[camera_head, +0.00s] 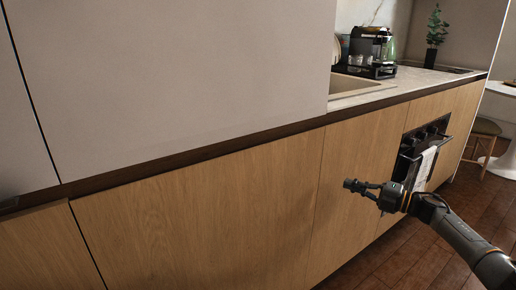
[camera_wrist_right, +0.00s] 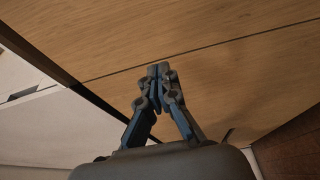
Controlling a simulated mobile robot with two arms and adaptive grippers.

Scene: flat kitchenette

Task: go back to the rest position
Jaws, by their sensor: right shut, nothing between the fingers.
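My right gripper (camera_head: 350,185) comes in from the right in the head view, in front of the wooden lower cabinet fronts. Its fingers are shut with nothing between them. It also shows in the right wrist view (camera_wrist_right: 158,72), with the fingertips together and a wooden panel behind them. I cannot tell exactly how far the fingertips are from the panel. My left gripper is not in view.
Wooden cabinets (camera_head: 200,220) run along the left and middle, with tall pale panels (camera_head: 170,80) above. An oven (camera_head: 415,150) with a white towel (camera_head: 425,167) is behind my right arm. Free wooden floor (camera_head: 400,260) lies at lower right. A stool (camera_head: 485,130) stands farther back.

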